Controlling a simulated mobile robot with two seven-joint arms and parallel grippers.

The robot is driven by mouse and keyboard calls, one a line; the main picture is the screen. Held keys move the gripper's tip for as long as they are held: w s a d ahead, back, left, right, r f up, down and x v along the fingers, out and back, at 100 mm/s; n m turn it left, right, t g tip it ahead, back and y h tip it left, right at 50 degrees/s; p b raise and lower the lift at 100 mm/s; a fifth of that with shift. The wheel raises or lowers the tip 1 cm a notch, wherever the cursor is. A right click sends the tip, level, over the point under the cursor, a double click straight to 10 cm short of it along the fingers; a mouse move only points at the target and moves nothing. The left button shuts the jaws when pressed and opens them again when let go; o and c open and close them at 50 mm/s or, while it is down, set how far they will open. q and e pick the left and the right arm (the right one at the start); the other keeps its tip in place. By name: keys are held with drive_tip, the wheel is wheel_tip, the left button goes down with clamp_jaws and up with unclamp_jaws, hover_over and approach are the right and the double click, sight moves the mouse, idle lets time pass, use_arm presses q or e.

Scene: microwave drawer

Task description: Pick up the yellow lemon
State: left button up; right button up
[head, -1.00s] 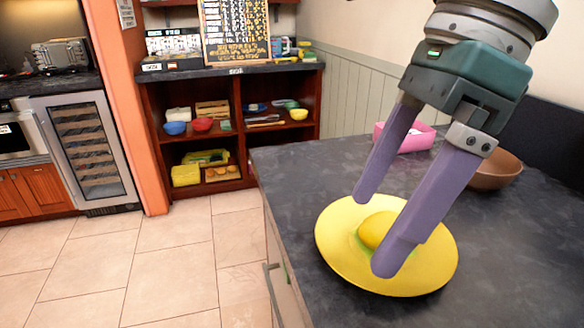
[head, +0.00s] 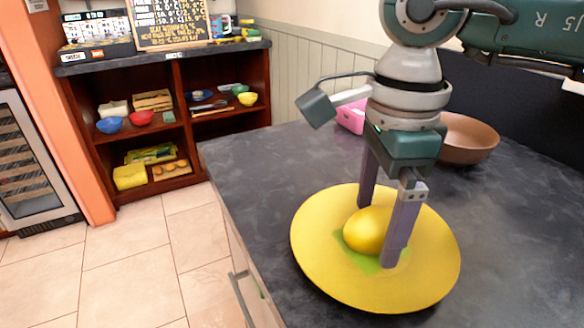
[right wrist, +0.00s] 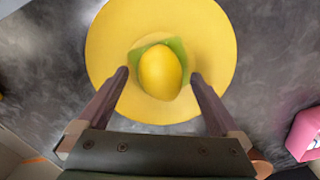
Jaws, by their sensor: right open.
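The yellow lemon (head: 366,230) rests on a green patch in the middle of a yellow plate (head: 318,262) on the dark counter. In the right wrist view the lemon (right wrist: 160,72) lies between and just beyond the fingertips, with bare plate (right wrist: 107,40) around it. My right gripper (head: 378,232) points down over the plate, open, one finger behind the lemon and one at its right front. It also shows in the right wrist view (right wrist: 158,76), with a gap on both sides of the lemon. My left gripper is not in view.
A brown bowl (head: 468,140) and a pink container (head: 351,117) stand behind the plate on the counter (head: 250,165). A drawer handle (head: 243,298) sticks out at the counter's front. Shelves (head: 175,125) with bowls stand across the tiled floor.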

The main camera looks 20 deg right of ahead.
drive_tip(key=shift+f, duration=0.5)
drive_tip(key=shift+c, duration=0.2)
drive_tip(key=c, duration=1.4)
drive_tip(key=shift+r, duration=0.1)
drive_tip(key=shift+c, duration=0.2)
